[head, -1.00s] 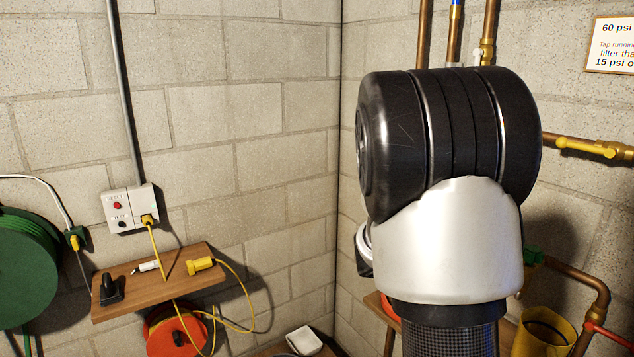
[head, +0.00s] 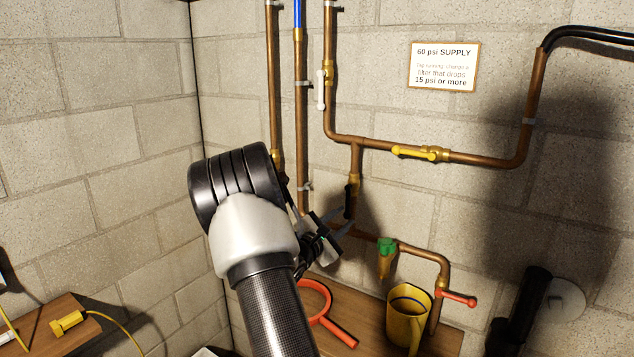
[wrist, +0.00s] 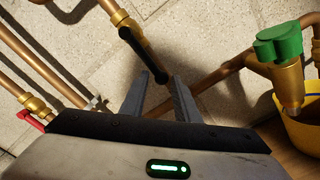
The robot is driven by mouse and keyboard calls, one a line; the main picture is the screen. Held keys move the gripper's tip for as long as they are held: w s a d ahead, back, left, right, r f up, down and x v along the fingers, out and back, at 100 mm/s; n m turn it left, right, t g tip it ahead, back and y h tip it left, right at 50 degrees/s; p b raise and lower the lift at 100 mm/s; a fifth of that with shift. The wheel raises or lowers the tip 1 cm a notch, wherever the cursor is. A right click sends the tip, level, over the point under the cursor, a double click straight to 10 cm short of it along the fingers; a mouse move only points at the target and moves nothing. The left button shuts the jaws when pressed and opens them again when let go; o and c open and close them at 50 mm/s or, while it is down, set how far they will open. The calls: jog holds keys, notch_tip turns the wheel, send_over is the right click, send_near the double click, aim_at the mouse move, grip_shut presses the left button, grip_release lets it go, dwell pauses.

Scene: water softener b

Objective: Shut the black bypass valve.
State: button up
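The black bypass valve handle (head: 348,203) hangs on a short vertical copper pipe between the upper and lower pipe runs and lies in line with that pipe. In the wrist view the black handle (wrist: 138,50) extends from the brass fitting towards my gripper. My gripper (head: 338,226) is beside the handle's lower end in the head view. In the wrist view my gripper's (wrist: 161,76) two fingers are apart, with the handle's free end at the gap between their tips. I cannot tell whether the fingers touch it or are at its depth.
A yellow-handled valve (head: 415,153) sits to the right, a white-handled one (head: 321,90) above. Below are a green tap (head: 386,247), a red-handled valve (head: 459,298) and a yellow jug (head: 405,323). A red ring-shaped tool (head: 340,335) lies on the wooden bench. Vertical pipes (head: 302,130) stand close by.

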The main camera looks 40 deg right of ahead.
jog(key=shift+d, duration=0.45)
jog(key=shift+c, duration=1)
jog(key=shift+f, duration=0.1)
jog(key=shift+c, duration=1.1)
jog(key=shift+w+a+r, duration=0.1)
jog(key=shift+w+a, duration=0.05)
jog(key=shift+w, duration=0.35)
jog(key=shift+w+a+r, duration=0.1)
jog(key=shift+w+a, duration=0.05)
jog(key=shift+w, duration=0.35)
jog(key=shift+c, duration=0.6)
jog(key=shift+w+r, duration=0.15)
jog(key=shift+w, duration=0.05)
jog(key=shift+w+a+r, duration=0.2)
jog(key=shift+w+r, duration=0.2)
jog(key=shift+w, duration=0.25)
jog(key=shift+c, duration=0.3)
jog(key=shift+w+a+r, duration=0.2)
jog(key=shift+w, duration=0.25)
